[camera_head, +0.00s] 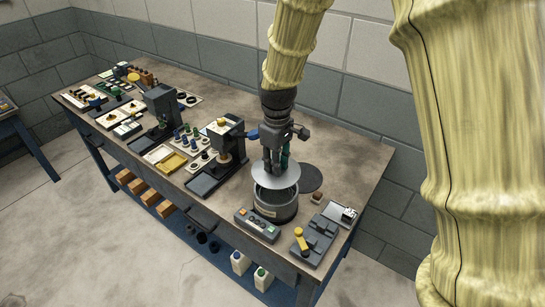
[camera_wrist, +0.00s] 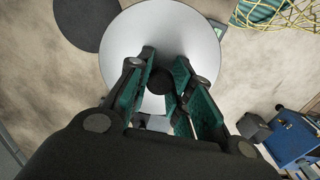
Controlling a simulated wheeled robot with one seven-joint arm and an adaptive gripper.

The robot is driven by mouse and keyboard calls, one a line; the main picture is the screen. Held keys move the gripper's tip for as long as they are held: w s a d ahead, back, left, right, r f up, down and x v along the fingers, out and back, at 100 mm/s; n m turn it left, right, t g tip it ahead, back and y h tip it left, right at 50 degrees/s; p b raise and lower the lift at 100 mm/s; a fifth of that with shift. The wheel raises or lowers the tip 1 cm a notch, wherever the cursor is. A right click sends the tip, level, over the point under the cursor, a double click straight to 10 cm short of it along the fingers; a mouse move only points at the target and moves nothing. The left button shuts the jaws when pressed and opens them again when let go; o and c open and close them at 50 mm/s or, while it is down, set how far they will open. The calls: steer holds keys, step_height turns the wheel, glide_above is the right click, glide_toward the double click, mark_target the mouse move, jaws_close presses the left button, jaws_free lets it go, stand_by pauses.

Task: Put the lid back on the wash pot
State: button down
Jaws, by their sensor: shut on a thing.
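My gripper (camera_head: 276,166) is shut on the dark knob of a round silver lid (camera_head: 275,176), which shows below the fingers. The lid is also large in the wrist view (camera_wrist: 190,30), with the dark knob (camera_wrist: 161,80) between the green finger pads. The wash pot (camera_head: 275,206) is a dark round pot with a pale label band, standing on the bench near its right end. The lid is held over the pot's back part, and the pot's open mouth shows in front of it. The lid looks raised above the rim; the exact gap is hard to tell.
A dark round mat (camera_head: 309,178) lies right of the pot. A grey control box (camera_head: 257,225) with buttons sits in front of it, and a grey device with a yellow knob (camera_head: 301,240) is at front right. Presses and small parts crowd the bench to the left.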

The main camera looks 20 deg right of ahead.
steer(key=shift+s+f+b, duration=0.2)
steer(key=shift+s+b, duration=0.25)
steer(key=shift+s, duration=0.25)
steer(key=w+f+b, duration=0.1)
steer(key=w+f, duration=0.1)
steer(key=f, duration=0.1)
steer(key=shift+f+b, duration=0.2)
steer(key=shift+b, duration=0.2)
steer(key=shift+f+b, duration=0.25)
steer(key=shift+b, duration=0.05)
steer(key=shift+s+f, duration=0.15)
steer(key=shift+s, duration=0.4)
steer(key=shift+w+f, duration=0.4)
steer(key=shift+f, duration=0.4)
steer(key=shift+s+r, duration=0.2)
steer(key=shift+s, duration=0.05)
steer(key=shift+w+f, duration=0.15)
